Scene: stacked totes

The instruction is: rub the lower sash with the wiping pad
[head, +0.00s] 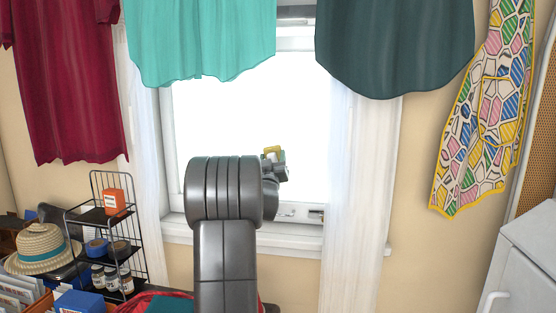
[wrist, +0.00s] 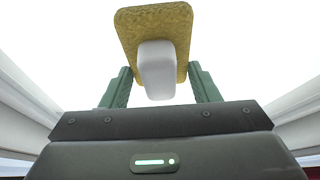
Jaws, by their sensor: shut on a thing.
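The wiping pad (wrist: 152,22) is a yellow rough pad with a pale grip block (wrist: 157,80). My gripper (wrist: 158,88) is shut on the grip block, between its two green fingers, with the pad held out in front. In the head view the pad (head: 273,150) shows as a small yellow piece beside my arm, in front of the bright window. The lower sash (head: 292,198) is white, with a bright pane and a bottom rail with a latch; my arm hides part of it. I cannot tell whether the pad touches the pane.
A teal garment (head: 200,40), a dark green one (head: 395,45) and a red one (head: 68,80) hang above and beside the window. White curtains (head: 355,190) flank it. A wire rack (head: 105,225) and a straw hat (head: 42,248) stand at lower left. A white cabinet (head: 525,260) stands at right.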

